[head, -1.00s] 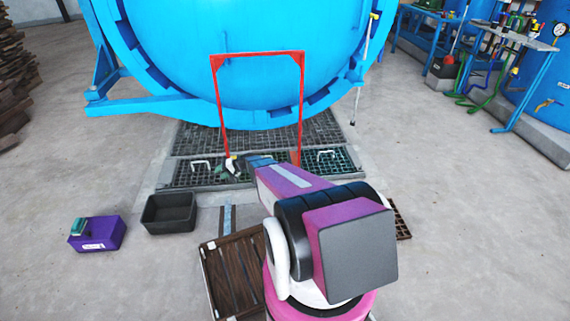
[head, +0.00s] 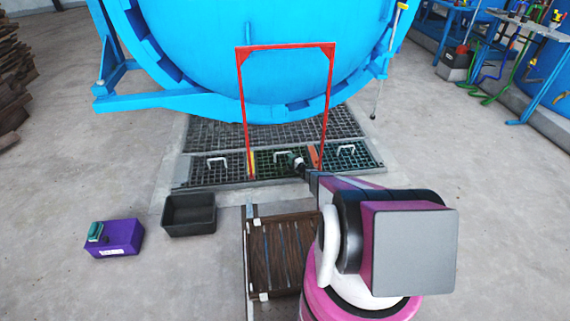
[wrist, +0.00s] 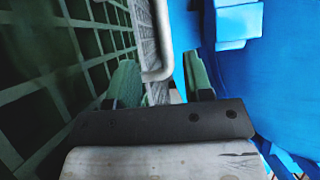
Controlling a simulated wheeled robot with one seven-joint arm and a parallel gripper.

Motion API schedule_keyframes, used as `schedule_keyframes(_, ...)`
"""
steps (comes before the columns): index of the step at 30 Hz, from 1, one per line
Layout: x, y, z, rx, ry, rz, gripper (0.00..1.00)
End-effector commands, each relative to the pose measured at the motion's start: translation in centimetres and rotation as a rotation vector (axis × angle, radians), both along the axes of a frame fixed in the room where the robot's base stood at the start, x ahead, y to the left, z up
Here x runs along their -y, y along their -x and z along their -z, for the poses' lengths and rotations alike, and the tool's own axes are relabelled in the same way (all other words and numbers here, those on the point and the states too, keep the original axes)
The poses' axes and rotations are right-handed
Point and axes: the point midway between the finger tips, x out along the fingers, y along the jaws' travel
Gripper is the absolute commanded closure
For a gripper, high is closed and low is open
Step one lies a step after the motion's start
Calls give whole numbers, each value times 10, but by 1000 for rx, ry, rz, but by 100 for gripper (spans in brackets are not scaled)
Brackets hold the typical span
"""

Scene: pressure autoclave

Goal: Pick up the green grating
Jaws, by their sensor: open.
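The green grating (head: 265,170) lies in the floor between the left and right dark gratings, below the red frame. It has a pale handle on top (head: 282,155). My gripper (head: 297,161) is low over the grating's right part, close to the handle. In the wrist view my gripper (wrist: 161,80) is open with its two green fingers apart. The bent end of the handle (wrist: 157,74) shows between the fingers, apart from both as far as I can see. The grating (wrist: 55,75) fills the left of that view.
A red frame (head: 287,46) stands around the grating, with the blue autoclave (head: 290,75) behind. A black bin (head: 189,215) and a purple box (head: 114,238) stand at left. A dark slatted crate (head: 275,255) lies in front.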

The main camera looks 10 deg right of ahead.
Motion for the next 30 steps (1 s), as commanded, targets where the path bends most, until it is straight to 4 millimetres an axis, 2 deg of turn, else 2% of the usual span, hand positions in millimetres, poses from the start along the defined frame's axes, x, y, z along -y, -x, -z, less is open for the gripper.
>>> schedule_keyframes(3, -9, -16, 1, 0, 0, -1, 53)
schedule_keyframes(11, -18, -30, -1, -1, 0, -1, 53)
schedule_keyframes(19, -37, -61, -5, -1, -1, -1, 53)
schedule_keyframes(27, -40, -64, -6, -1, 0, 0, 53)
schedule_keyframes(29, -40, -64, -6, -1, 0, 0, 70)
schedule_keyframes(30, -40, -64, -6, -1, 0, 0, 83)
